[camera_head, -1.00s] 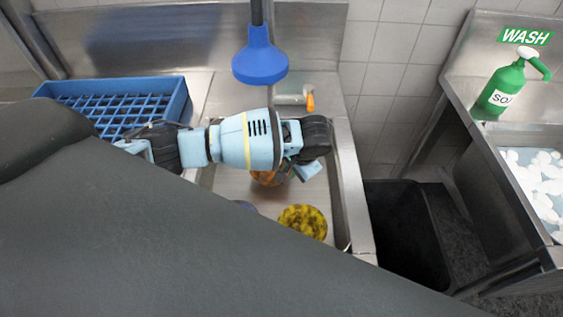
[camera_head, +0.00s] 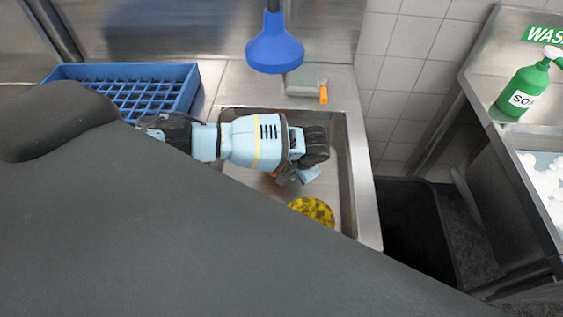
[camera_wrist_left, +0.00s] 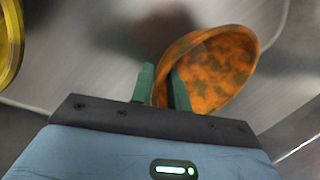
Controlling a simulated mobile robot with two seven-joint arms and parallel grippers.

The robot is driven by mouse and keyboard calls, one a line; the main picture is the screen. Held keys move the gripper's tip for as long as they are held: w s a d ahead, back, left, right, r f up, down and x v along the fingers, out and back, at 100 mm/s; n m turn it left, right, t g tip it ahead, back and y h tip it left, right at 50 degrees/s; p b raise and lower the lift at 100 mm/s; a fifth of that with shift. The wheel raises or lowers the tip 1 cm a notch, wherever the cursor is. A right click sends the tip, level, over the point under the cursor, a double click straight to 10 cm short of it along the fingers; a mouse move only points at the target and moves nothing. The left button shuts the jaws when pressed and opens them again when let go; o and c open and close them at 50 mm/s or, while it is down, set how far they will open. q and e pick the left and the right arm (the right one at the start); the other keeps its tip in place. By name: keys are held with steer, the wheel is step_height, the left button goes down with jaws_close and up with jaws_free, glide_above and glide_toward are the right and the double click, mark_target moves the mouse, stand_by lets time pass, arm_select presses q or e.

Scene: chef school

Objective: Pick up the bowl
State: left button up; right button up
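An orange, dark-mottled bowl (camera_wrist_left: 222,68) is tilted on its side in the left wrist view. Its near wall lies between the two green fingers of my left gripper (camera_wrist_left: 162,88), which are close together on it, one inside and one outside. In the head view my left gripper (camera_head: 297,176) is over the sink, and only a bit of the orange bowl (camera_head: 272,174) shows beneath it. A yellow mottled bowl (camera_head: 312,211) sits in the sink, partly cut off by my body. Its edge also shows in the left wrist view (camera_wrist_left: 10,45). My right gripper is out of view.
The steel sink (camera_head: 363,190) has raised walls around the arm. A blue rack (camera_head: 190,96) is at left, and a blue spray head (camera_head: 274,50) hangs above the back edge. A green soap bottle (camera_head: 522,88) stands at right, beyond a dark gap.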

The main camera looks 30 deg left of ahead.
arm_select(q)
steer(key=shift+f, duration=0.1)
jaws_close()
step_height(320, 180, up, 10)
steer(key=shift+p, duration=0.35)
stand_by(0.4)
